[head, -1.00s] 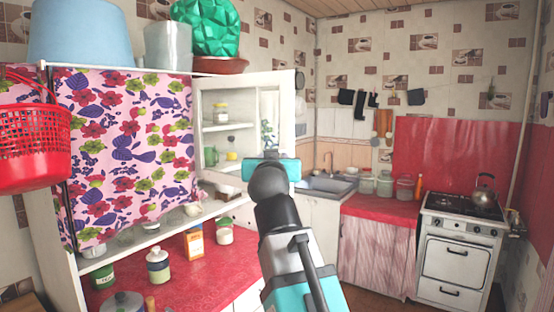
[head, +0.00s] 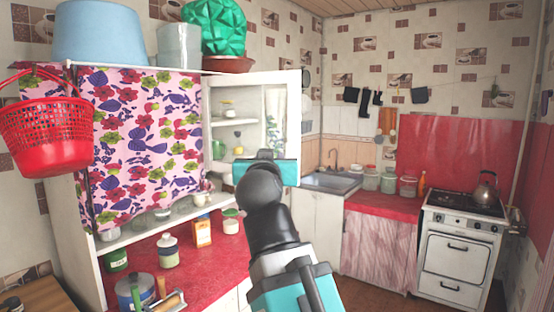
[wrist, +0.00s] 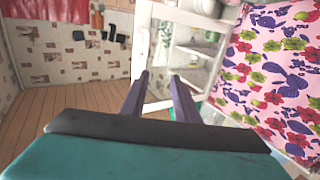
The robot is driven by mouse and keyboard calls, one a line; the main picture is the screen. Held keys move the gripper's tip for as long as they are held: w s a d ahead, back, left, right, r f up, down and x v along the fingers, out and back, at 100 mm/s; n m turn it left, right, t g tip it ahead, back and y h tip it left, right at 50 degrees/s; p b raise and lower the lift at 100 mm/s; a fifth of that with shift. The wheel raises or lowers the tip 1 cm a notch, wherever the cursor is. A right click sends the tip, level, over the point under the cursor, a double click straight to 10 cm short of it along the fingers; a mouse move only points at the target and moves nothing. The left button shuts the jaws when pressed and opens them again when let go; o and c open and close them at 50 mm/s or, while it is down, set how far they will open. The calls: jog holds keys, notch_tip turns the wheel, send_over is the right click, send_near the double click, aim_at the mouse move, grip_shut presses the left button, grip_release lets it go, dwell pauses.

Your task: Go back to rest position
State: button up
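My arm reaches up from the bottom middle of the head view, with its teal end in front of the cupboard's open white door. My gripper (wrist: 160,82) shows in the wrist view with two dark purple fingers standing apart. Nothing is held between them. Behind the fingers are the white cupboard door (wrist: 141,50) and the flowered curtain (wrist: 270,75), which also shows in the head view (head: 140,145). In the head view the fingers are hidden behind the wrist end.
A cupboard with a red counter (head: 205,265) stands at left, holding jars, a box and a pot (head: 135,292). A red basket (head: 45,135) hangs at far left. A sink (head: 330,182) and white stove (head: 460,250) stand at the back right. Some brown floor (head: 375,292) is clear.

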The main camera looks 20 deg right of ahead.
jog(key=shift+s+d, duration=0.1)
jog(key=shift+s, duration=0.1)
jog(key=shift+d, duration=0.15)
dwell(0.3)
